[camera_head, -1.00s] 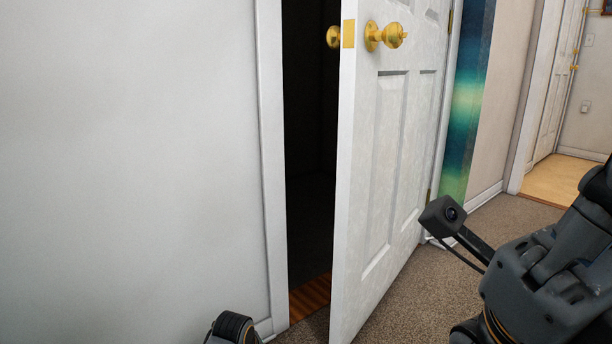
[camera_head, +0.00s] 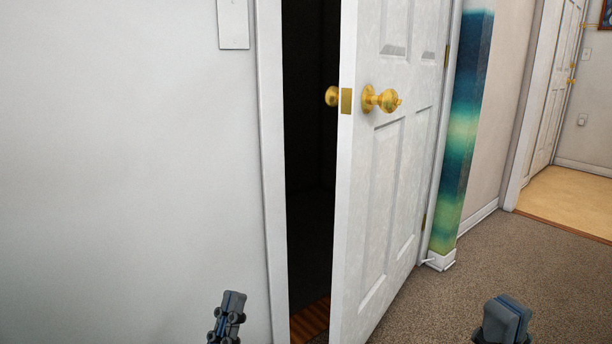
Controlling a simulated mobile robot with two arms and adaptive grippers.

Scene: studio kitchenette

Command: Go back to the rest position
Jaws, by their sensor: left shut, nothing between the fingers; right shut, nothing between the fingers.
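My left gripper (camera_head: 233,303) shows at the bottom of the head view, left of the door opening and in front of the white wall. It is shut and empty, its fingers pointing up. My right gripper (camera_head: 509,307) shows at the bottom right, over the carpet. It is shut and empty, with its fingers together. Both grippers are apart from the door. Most of both arms is out of view below the picture.
A white panelled door (camera_head: 385,200) with a brass knob (camera_head: 380,99) stands partly open before a dark space. A white wall (camera_head: 130,180) fills the left. Brown carpet (camera_head: 530,260) is clear at right, towards another doorway with a tan floor (camera_head: 575,200).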

